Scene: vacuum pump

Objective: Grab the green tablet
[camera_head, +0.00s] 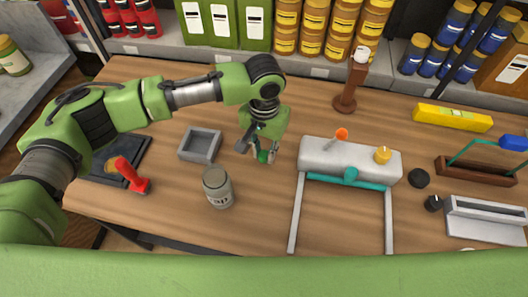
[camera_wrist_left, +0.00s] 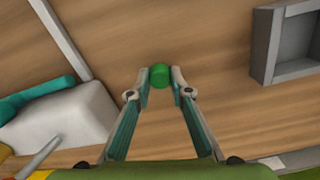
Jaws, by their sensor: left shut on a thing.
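The green tablet (camera_wrist_left: 160,76) is a small bright green round piece between the fingertips of my left gripper (camera_wrist_left: 159,78) in the left wrist view. The fingers are closed against it from both sides. In the head view, the left gripper (camera_head: 266,154) points down over the middle of the table, and the green tablet (camera_head: 263,156) shows between its fingers. I cannot tell whether the tablet touches the table. My right gripper is not in view.
A grey square tray (camera_head: 185,154) and a lidded jar (camera_head: 218,195) stand left of the gripper. A white pump-like device (camera_head: 325,160) with a teal bar and rails stands close on its right. A brown post (camera_head: 348,95) stands behind. The wooden table (camera_head: 255,220) is clear in front.

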